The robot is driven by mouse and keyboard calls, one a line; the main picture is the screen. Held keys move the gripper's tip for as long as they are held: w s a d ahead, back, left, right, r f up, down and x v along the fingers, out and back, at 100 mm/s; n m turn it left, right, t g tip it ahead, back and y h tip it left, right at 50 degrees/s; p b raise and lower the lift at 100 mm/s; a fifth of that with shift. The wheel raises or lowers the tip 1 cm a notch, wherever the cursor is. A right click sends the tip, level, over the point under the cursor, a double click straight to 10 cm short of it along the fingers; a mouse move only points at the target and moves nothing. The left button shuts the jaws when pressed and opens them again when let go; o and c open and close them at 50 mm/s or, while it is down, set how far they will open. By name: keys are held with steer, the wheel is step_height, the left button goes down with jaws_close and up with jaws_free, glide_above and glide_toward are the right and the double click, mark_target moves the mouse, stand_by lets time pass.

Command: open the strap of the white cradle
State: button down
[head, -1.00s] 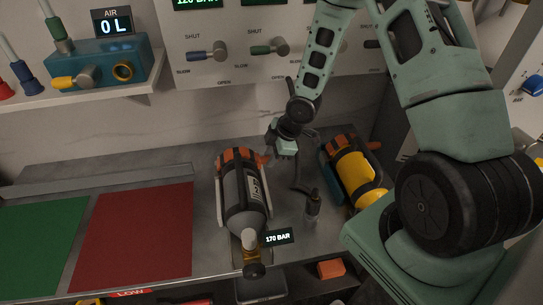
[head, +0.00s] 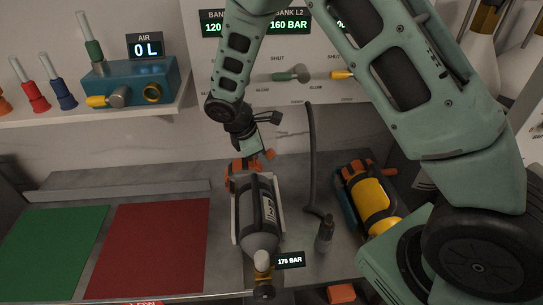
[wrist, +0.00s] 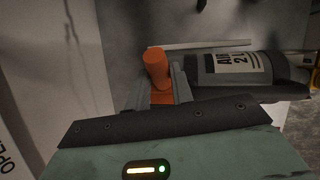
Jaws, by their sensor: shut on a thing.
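The white cradle (head: 234,222) lies on the bench and holds a grey cylinder (head: 262,240) with dark bands around it. Orange strap parts (head: 236,167) sit at the cradle's far end. My gripper (head: 255,150) is above that end, shut on an orange strap handle, which stands between the fingers in the wrist view (wrist: 157,68). The cylinder (wrist: 236,66) lies to the right of the fingers there. The fingers partly hide the handle's base, so I cannot tell whether the strap is loose.
A second cradle with a yellow cylinder (head: 370,197) stands to the right. A dark hose (head: 312,160) with a fitting (head: 324,237) rises between the cradles. Green (head: 52,248) and red (head: 150,245) mats lie at left. The valve panel (head: 200,100) is behind.

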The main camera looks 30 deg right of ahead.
steer(key=shift+w+a+r+h+p, duration=0.2)
steer(key=shift+a+r+h, duration=0.15)
steer(key=shift+a, duration=0.1)
steer(key=shift+w+a+r+h+p, duration=0.15)
steer(key=shift+w+a+r+h, duration=0.05)
steer(key=shift+a+h, duration=0.2)
steer(key=shift+g, duration=0.3)
steer(key=c, duration=1.2)
jaws_free()
steer(key=shift+a, duration=0.1)
steer(key=b+v, duration=0.3)
steer(key=v, duration=1.4)
steer(key=shift+r, duration=0.15)
steer(key=shift+s, duration=0.1)
